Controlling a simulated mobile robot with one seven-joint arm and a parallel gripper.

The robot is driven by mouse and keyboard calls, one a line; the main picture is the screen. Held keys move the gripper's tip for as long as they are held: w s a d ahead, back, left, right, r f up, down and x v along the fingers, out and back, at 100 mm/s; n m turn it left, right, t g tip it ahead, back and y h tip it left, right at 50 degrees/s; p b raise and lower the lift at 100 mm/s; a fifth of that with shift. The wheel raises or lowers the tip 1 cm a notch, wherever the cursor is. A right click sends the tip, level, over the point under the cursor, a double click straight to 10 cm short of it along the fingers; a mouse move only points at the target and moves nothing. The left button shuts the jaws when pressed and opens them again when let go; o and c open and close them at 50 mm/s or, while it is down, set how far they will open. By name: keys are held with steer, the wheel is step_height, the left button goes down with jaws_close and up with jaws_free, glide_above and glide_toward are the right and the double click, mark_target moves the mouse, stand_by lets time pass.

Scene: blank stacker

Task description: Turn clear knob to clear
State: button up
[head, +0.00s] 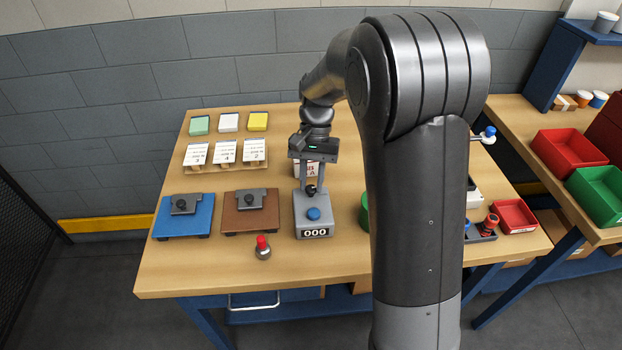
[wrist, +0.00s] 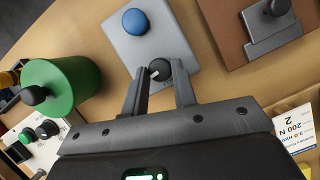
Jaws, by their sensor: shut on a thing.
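The grey counter box (head: 313,215) stands upright on the wooden table, with a blue button (head: 313,213) on top and a front display (head: 315,233) reading 000. A small dark clear knob (wrist: 160,69) with a pale mark sits behind the button, and it also shows in the head view (head: 311,191). My gripper (wrist: 161,84) points down over the box with its two fingers on either side of the knob, shut on it. In the head view my gripper (head: 310,186) is above the rear of the box. Any label around the knob cannot be read.
A blue plate fixture (head: 184,222) and a brown one (head: 238,218) stand left of the box. A red-topped knob piece (head: 263,247) stands in front. A green cylinder (wrist: 68,84) stands close by. My arm hides part of the table's right side.

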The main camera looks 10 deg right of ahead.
steer(key=shift+m, duration=0.4)
steer(key=o, duration=1)
steer(key=shift+r, duration=0.1)
steer(key=v, duration=1)
steer(key=shift+w+d+r, duration=0.15)
steer(key=shift+d+r, duration=0.05)
steer(key=shift+r, duration=0.05)
